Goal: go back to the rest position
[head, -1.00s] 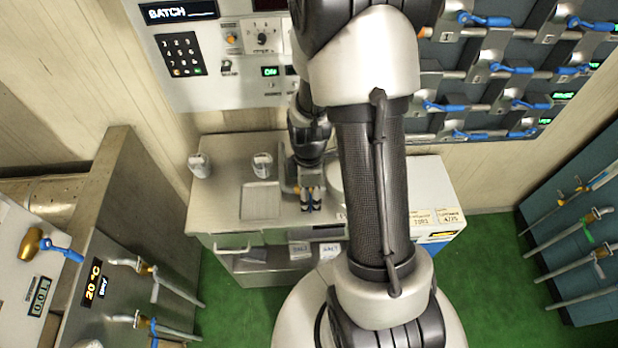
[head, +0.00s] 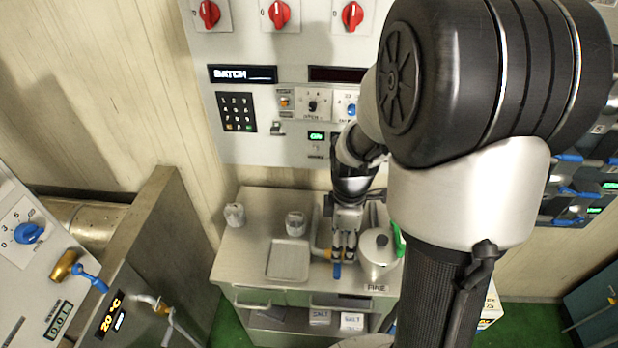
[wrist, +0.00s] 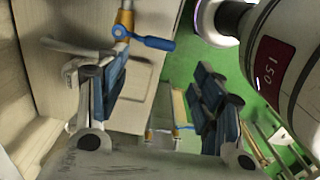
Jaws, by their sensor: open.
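My gripper (head: 343,258) hangs over the steel counter (head: 245,270), just left of a lidded pot marked "FINE" (head: 376,270). In the wrist view its two blue-padded fingers (wrist: 160,95) are spread apart with nothing between them. A brass valve with a blue handle (wrist: 145,40) lies beyond the fingers there; whether they touch it is unclear in the head view. My arm reaches down from the upper right and covers part of the wall panel and the counter's right side.
A shallow tray (head: 289,278) and two small containers (head: 235,214) (head: 296,223) stand on the counter. A control panel (head: 240,75) is behind. A steel cabinet (head: 150,240) with valves stands at left. In the wrist view, a rounded body with a "150" display (wrist: 278,58) is close at right.

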